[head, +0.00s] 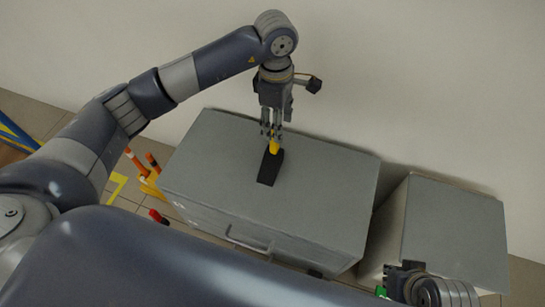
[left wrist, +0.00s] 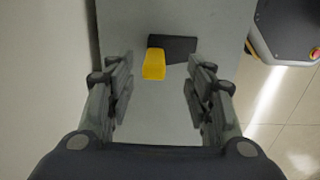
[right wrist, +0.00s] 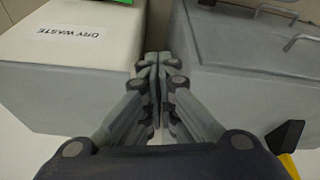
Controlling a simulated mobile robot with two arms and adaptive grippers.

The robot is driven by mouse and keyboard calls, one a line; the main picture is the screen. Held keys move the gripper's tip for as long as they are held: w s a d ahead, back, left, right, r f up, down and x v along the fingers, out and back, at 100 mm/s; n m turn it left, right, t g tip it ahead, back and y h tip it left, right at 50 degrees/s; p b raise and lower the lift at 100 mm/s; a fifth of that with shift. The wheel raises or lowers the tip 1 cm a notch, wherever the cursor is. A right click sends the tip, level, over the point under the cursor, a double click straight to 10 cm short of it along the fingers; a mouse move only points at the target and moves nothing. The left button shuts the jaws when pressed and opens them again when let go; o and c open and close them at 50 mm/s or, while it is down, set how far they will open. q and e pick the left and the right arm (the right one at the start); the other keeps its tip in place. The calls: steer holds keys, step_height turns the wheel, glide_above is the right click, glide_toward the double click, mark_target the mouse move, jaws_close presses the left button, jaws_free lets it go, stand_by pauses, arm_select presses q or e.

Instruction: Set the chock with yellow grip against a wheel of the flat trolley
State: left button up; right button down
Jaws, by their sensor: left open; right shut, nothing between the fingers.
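The chock is a black wedge (head: 268,170) with a yellow grip (head: 275,147), lying on the lid of a grey chest (head: 325,165). In the left wrist view the black wedge (left wrist: 179,47) lies beyond the yellow grip (left wrist: 154,64), which shows between the spread fingers. My left gripper (head: 272,132) is open, pointing down just over the grip; whether it touches is unclear. My right gripper (right wrist: 156,62) is shut and empty, by the gap between the chest and a pale bin. I cannot make out the flat trolley or its wheels for certain.
The bin (right wrist: 75,65) reads DRY WASTE and has a grey top in the head view (head: 455,230). Orange and yellow items (head: 150,175) stand on the floor left of the chest. Blue bars (head: 17,133) show at the left edge. A wall runs behind the chest.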

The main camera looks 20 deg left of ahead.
mark_target(274, 144)
arm_select(q)
steer(key=shift+w+a+f, duration=0.1)
steer(key=shift+a+f, duration=0.1)
steer(key=shift+a, duration=0.2)
step_height(274, 144, down, 5)
steer(key=shift+r+b, duration=0.2)
steer(key=shift+b, duration=0.3)
steer(key=f, duration=0.1)
steer(key=f+b, duration=0.1)
steer(key=f, duration=0.3)
steer(key=shift+w, duration=0.3)
steer(key=shift+f, duration=0.35)
arm_select(e)
steer(key=w+a+r+t, duration=0.2)
steer(key=w+t, duration=0.1)
steer(key=w, duration=0.3)
steer(key=w+a+r+t+y, duration=0.1)
steer(key=w+r+t, duration=0.2)
steer(key=w, duration=0.2)
steer(key=shift+w+a+y, duration=0.3)
steer(key=shift+w+a, duration=0.05)
steer(key=shift+a, duration=0.05)
arm_select(q)
steer(key=shift+c, duration=0.3)
jaws_close()
